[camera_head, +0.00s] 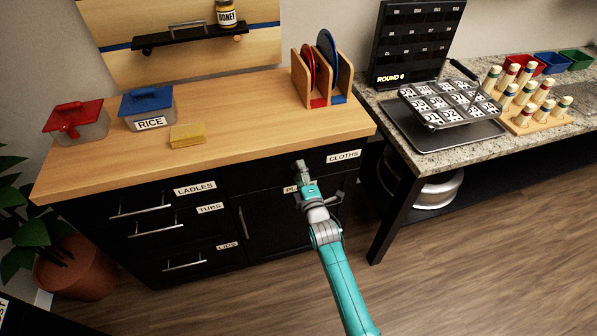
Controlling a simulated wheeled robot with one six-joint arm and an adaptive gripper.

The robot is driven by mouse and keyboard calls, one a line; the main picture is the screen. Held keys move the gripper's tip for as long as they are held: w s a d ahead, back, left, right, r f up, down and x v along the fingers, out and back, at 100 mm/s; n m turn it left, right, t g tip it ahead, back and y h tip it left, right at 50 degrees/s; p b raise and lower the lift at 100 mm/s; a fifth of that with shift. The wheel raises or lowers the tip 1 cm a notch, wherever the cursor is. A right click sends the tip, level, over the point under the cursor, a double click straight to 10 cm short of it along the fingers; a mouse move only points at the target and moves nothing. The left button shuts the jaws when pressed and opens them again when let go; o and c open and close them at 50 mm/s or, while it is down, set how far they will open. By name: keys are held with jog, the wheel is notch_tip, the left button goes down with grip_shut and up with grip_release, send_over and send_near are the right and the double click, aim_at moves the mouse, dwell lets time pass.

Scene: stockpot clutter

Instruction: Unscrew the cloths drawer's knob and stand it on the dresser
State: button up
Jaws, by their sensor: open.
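The black cloths drawer (258,177), labelled CLOTHS (343,156), is at the top right of the dresser front and looks shut. My gripper (300,167) is in front of the middle of this drawer, just below the dresser top's front edge. The jaws are open, but their fingers are small here. I cannot make out the drawer's knob; my gripper covers the middle of the drawer front. Whether the jaws are around a knob or touch it, I cannot tell. The dresser (235,112) has a light wooden top.
On the dresser top are a red-lidded box (76,121), the blue-lidded RICE box (148,107), a yellow cloth stack (187,135) and a plate rack (340,85). The front middle of the top is clear. A granite counter (440,150) stands to the right.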

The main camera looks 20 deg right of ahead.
jog(key=m, duration=0.8)
jog(key=shift+m, duration=0.3)
jog(key=m, duration=0.4)
jog(key=m, duration=0.4)
jog(key=shift+m, duration=0.3)
jog(key=shift+c, duration=0.2)
grip_shut()
jog(key=n, duration=0.2)
jog(key=shift+n, duration=0.4)
jog(key=shift+s, duration=0.1)
